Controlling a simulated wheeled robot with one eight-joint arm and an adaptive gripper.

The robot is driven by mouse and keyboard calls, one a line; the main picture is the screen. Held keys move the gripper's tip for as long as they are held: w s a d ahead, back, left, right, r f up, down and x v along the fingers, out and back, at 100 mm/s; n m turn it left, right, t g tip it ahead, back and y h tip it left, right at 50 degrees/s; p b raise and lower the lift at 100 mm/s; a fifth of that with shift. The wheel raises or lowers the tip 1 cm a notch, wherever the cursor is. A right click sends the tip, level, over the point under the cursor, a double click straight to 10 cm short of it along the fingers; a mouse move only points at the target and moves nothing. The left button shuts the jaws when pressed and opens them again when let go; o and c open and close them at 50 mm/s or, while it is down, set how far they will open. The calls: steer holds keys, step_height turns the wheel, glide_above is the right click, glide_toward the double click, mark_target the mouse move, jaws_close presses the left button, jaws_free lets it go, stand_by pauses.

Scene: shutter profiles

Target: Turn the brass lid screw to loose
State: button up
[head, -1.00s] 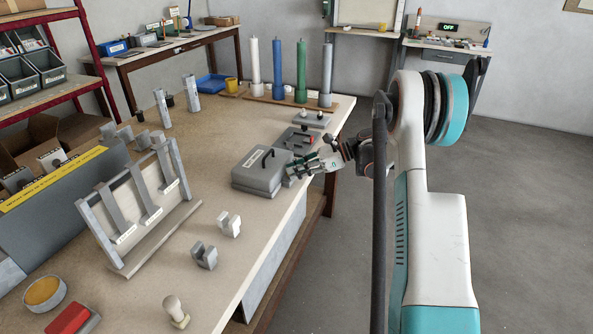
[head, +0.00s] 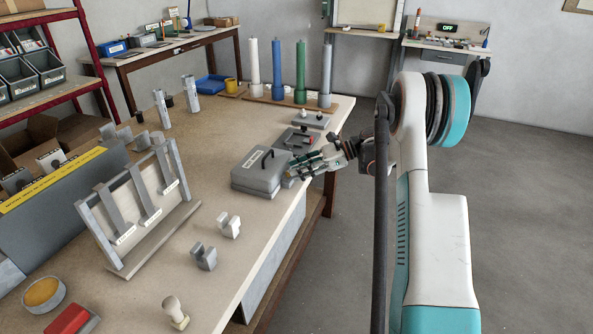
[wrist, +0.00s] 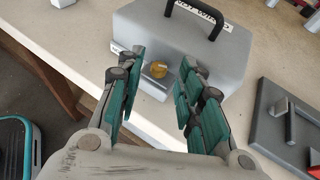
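The brass lid screw (wrist: 158,69) is a round, yellowish knob on the near side of a grey box, seen in the wrist view. The grey box (head: 262,166) has a black handle (wrist: 196,14) on its lid and stands near the table's right edge. The lid carries a white label. My gripper (wrist: 157,88) is open, with its fingers on either side of the screw in the wrist view; I cannot tell whether they touch it. In the head view my gripper (head: 292,170) is at the box's right side and hides the screw.
A dark grey plate (wrist: 288,125) with a lever lies right of the box. Coloured rollers (head: 300,72) stand behind on the table (head: 216,135). A slatted frame (head: 148,205) stands to the left.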

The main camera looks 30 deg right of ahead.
steer(key=v, duration=0.6)
steer(key=shift+s+d, duration=0.2)
steer(key=shift+d, duration=0.15)
steer(key=shift+r, duration=0.15)
